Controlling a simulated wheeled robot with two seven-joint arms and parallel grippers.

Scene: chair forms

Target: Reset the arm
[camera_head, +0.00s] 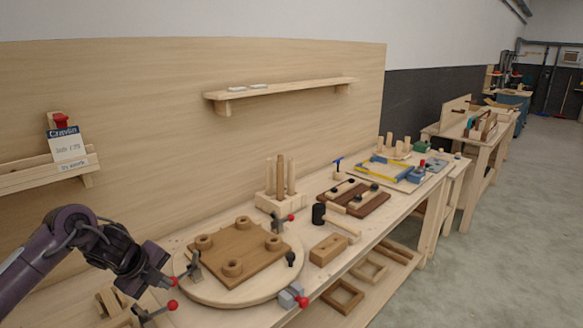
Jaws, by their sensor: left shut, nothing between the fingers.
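My left arm comes in from the lower left, and its dark gripper (158,280) hangs over the left edge of a round wooden board (222,298) on the workbench. The gripper is shut and empty. Its tips are close to a red-knobbed clamp (195,266) at the board's left side; I cannot tell whether they touch it. On the round board lies a brown square wooden plate (238,246) with ring-shaped pieces at its corners. My right gripper is not in view.
More clamps (292,297) sit around the board. A mallet (335,220), a wooden block (329,249) and a peg stand (280,203) are farther right. A wooden back panel (130,130) and shelf (285,89) rise behind. Floor is clear at right.

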